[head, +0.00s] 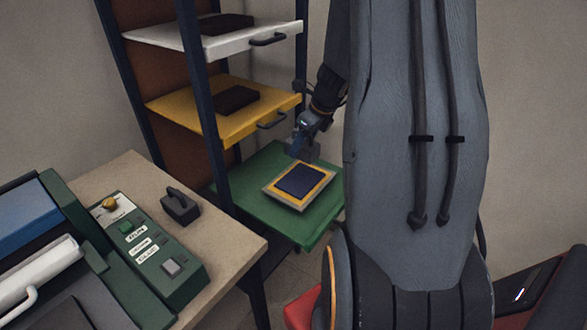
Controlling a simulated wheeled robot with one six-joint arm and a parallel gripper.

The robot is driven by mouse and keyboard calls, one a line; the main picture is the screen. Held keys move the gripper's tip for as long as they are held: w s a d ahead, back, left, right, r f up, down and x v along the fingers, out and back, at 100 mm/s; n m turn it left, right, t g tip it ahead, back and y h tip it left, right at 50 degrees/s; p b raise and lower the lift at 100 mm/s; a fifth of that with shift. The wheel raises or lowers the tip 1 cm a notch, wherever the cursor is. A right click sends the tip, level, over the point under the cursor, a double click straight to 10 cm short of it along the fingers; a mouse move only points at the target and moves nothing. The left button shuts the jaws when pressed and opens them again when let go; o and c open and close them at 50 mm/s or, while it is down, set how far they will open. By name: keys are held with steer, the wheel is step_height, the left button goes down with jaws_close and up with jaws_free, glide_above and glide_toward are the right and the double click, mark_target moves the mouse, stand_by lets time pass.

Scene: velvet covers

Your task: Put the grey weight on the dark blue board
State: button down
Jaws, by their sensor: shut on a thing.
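The dark blue board (302,181) lies flat on a yellow layer inside a pale grey-edged tray (271,190), on the green shelf. My gripper (303,143) is just beyond the board's far edge in the picture, pointing down. It is shut on a small grey block, the grey weight (299,151), which appears above the far side of the tray. The view is too small to tell whether the weight touches anything below. My fingers partly hide it.
The green shelf (262,165) sticks out below a yellow shelf (190,112) and a white shelf (180,35), each with a dark block. Dark blue posts stand beside them. A dark handled block (180,207) and a green control box (147,245) sit on the table (225,235).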

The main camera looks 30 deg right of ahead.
mark_target(314, 147)
steer(key=shift+w+f, duration=0.2)
steer(key=shift+f, duration=0.15)
steer(key=shift+f+b, duration=0.3)
steer(key=shift+f, duration=4.2)
steer(key=shift+f, duration=0.1)
steer(key=c, duration=0.9)
jaws_free()
steer(key=shift+s+f, duration=0.1)
steer(key=v, duration=1.2)
steer(key=s+a+r+n+g, duration=0.1)
steer(key=s+a+n, duration=0.2)
steer(key=a+n, duration=0.6)
steer(key=s+a+r+n+h, duration=0.1)
steer(key=s+a+n, duration=0.3)
steer(key=a+n, duration=0.5)
steer(key=s+a+r+n+g, duration=0.1)
steer(key=s+a+n, duration=0.3)
steer(key=a+n, duration=0.5)
steer(key=r+n, duration=0.1)
steer(key=n, duration=0.4)
steer(key=shift+g, duration=0.3)
